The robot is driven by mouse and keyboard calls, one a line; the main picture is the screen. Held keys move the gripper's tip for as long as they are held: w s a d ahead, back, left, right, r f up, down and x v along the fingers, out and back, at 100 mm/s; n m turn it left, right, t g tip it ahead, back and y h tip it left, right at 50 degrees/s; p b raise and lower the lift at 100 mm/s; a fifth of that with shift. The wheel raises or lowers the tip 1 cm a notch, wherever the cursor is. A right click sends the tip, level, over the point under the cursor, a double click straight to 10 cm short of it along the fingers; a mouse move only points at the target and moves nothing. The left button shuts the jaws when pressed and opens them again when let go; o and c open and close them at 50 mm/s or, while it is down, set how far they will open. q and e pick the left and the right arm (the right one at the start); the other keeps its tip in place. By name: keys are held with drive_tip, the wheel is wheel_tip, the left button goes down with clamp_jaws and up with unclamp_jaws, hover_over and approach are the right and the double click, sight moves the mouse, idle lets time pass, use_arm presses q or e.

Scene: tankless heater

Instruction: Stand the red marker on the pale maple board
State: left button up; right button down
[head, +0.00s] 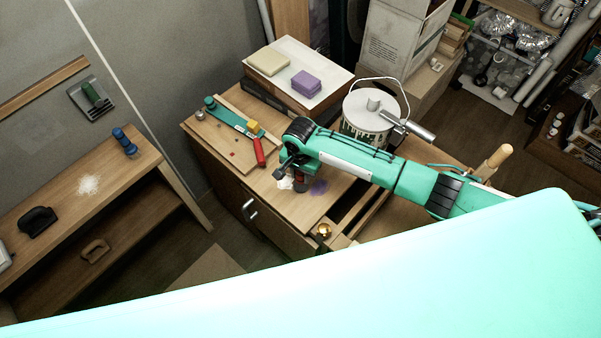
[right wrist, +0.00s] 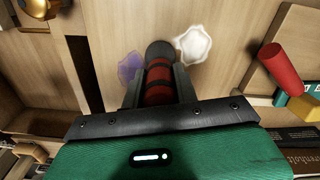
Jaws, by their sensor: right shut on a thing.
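My right gripper (head: 291,176) is low over the wooden cabinet top, shut on a red cylinder with black bands, which I take as the red marker (head: 299,181). In the right wrist view the marker (right wrist: 158,85) sits between the fingers of the gripper (right wrist: 160,90), its dark round end pointing away from the palm. I cannot tell whether it touches the cabinet top. A pale board (head: 214,135), likely the maple one, lies left of the gripper. On it are a green bar, a yellow block and a red handle-like piece (head: 258,151). My left gripper is out of view.
A white patch (right wrist: 194,43) and a purple patch (right wrist: 130,66) lie beside the marker on the cabinet top. A white bucket (head: 370,112) and a box with two sponges (head: 297,73) stand behind. A brass knob (head: 323,230) is near the front edge.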

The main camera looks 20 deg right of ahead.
drive_tip(key=shift+f, duration=0.35)
drive_tip(key=c, duration=1)
unclamp_jaws()
drive_tip(key=shift+r, duration=0.1)
wheel_tip(320, 180, up, 13)
drive_tip(key=b, duration=0.3)
drive_tip(key=shift+r+b, duration=0.3)
drive_tip(key=shift+r, duration=0.05)
